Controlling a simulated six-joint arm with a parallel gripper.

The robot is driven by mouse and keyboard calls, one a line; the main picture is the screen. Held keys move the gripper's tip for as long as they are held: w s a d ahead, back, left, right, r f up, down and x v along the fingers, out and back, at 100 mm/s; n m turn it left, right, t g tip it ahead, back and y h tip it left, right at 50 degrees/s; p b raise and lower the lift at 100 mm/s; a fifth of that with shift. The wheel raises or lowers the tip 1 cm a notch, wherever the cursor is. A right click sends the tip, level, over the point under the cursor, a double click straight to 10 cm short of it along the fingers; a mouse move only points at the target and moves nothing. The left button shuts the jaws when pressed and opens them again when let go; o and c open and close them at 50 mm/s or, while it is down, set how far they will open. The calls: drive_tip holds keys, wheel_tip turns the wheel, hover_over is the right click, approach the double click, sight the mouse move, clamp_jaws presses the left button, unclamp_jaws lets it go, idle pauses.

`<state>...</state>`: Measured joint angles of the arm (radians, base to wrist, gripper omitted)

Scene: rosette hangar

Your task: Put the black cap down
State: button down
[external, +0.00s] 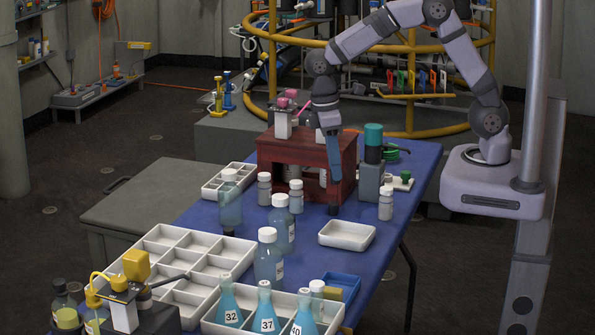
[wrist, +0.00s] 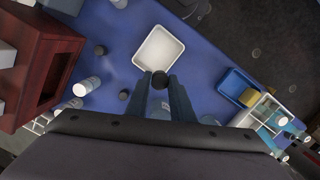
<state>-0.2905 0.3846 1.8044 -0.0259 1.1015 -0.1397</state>
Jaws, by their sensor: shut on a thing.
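The black cap (wrist: 160,79) is held between the fingertips of my gripper (wrist: 168,94) in the wrist view. In the external view my gripper (external: 333,198) points down in front of the dark red wooden box, and the black cap (external: 333,209) shows as a small dark piece at its tip. The cap appears to be above the blue table (external: 396,205); its exact height is hard to tell. A shallow white tray (external: 347,246) lies on the table just in front of the cap; it also shows in the wrist view (wrist: 139,62), beyond the fingertips.
The red box (external: 275,160) stands right behind my gripper. Grey bottles (external: 295,200) stand left of it, another (external: 385,208) right. Large bottles (external: 268,262) and a divided white tray (external: 165,232) fill the left front. Small dark round pieces (wrist: 100,49) lie near the tray.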

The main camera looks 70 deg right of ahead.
drive_tip(key=s+d+f+n, duration=0.1)
drive_tip(key=s+d+f, duration=0.2)
drive_tip(key=s, duration=0.2)
drive_tip(key=n, duration=0.3)
hover_over(359, 238)
drive_tip(key=shift+w+a+f+p, duration=0.1)
drive_tip(key=shift+f, duration=2)
drive_tip(key=shift+w+a+f+p, duration=0.1)
drive_tip(key=shift+a+f, duration=0.05)
drive_tip(key=shift+f, duration=1.95)
drive_tip(key=shift+w+a+f+p, duration=0.1)
drive_tip(key=shift+f, duration=2)
drive_tip(key=shift+f, duration=0.2)
drive_tip(key=c, duration=1.8)
unclamp_jaws()
drive_tip(key=shift+r, duration=0.2)
